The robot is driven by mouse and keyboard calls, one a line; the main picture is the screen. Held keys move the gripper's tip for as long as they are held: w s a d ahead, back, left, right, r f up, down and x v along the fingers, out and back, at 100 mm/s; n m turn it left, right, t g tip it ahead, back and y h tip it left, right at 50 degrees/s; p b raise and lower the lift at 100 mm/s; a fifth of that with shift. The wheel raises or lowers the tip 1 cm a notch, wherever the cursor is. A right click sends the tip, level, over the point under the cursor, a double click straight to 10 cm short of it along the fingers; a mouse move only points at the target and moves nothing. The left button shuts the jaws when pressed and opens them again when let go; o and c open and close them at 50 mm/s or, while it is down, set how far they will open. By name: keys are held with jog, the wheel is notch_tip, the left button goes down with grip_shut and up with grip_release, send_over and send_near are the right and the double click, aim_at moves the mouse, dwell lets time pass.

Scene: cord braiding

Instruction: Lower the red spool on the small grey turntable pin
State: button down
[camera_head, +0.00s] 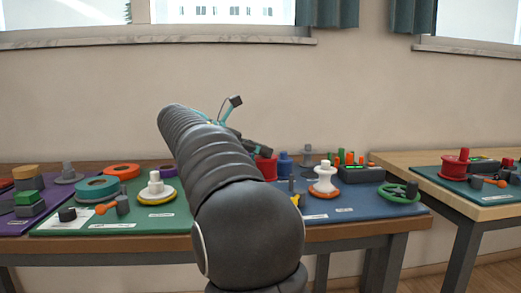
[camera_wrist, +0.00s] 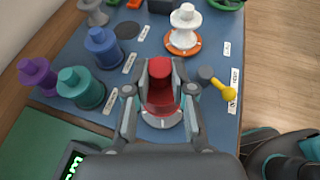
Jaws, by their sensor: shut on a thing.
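The red spool (camera_wrist: 160,88) is between the two fingers of my gripper (camera_wrist: 160,97) in the wrist view, which is shut on it. It looks upright. A pale grey disc (camera_wrist: 162,120), seemingly the small grey turntable, shows beneath the spool. Its pin is hidden by the spool, and I cannot tell whether spool and disc touch. In the head view the red spool (camera_head: 267,168) is partly behind my arm, below my gripper (camera_head: 262,151); the turntable is hidden there.
In the wrist view a blue spool (camera_wrist: 103,47), teal spool (camera_wrist: 80,88) and purple spool (camera_wrist: 38,77) stand left. A white spool (camera_wrist: 185,38) on an orange-rimmed turntable stands behind. A grey crank with a yellow knob (camera_wrist: 229,94) is close on the right.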

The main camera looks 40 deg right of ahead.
aim_at(261, 164)
jog(key=shift+f, duration=0.1)
jog(key=shift+f+b, duration=0.4)
jog(key=shift+f, duration=0.65)
jog(key=shift+f, duration=0.8)
jog(key=c, duration=0.9)
grip_release()
notch_tip(261, 164, up, 6)
jog(key=p, duration=0.5)
jog(key=shift+f, duration=0.2)
jog(key=shift+r, duration=1.15)
